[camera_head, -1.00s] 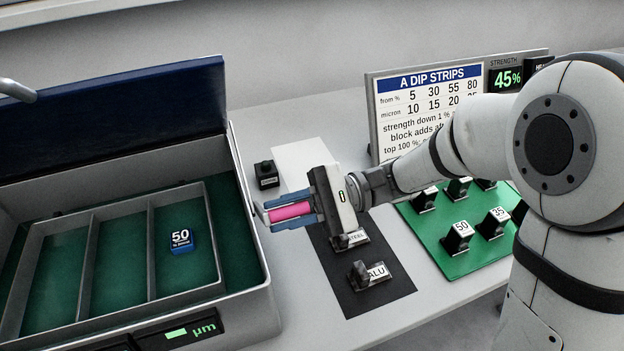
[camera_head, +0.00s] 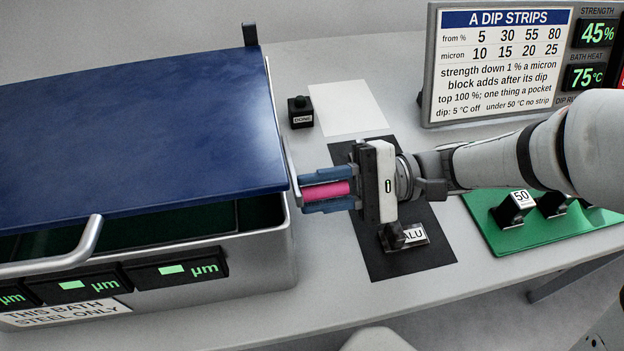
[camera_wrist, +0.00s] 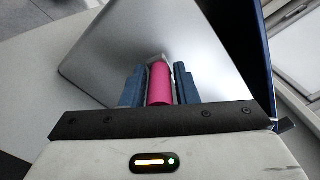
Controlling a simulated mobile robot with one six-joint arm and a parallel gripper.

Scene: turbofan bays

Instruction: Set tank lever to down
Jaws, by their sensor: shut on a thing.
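The tank lever's pink grip (camera_head: 325,190) sits between the blue fingers of my gripper (camera_head: 326,190), at the right side of the tank (camera_head: 270,265). My gripper is shut on it. A metal lever bar (camera_head: 293,178) runs along the tank's right end by the fingertips. The wrist view shows the pink grip (camera_wrist: 160,85) between both fingers, against the grey tank wall (camera_wrist: 105,55). The blue lid (camera_head: 130,130) is lowered over the tank but tilted, with a gap along the front. The compartments inside are mostly hidden.
A black mat (camera_head: 405,265) with an ALU-labelled block (camera_head: 402,236) lies below my gripper. A DONE button (camera_head: 300,112) and white sheet (camera_head: 345,107) are behind. A green mat (camera_head: 540,232) with black blocks and the A DIP STRIPS sign (camera_head: 500,65) stand right.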

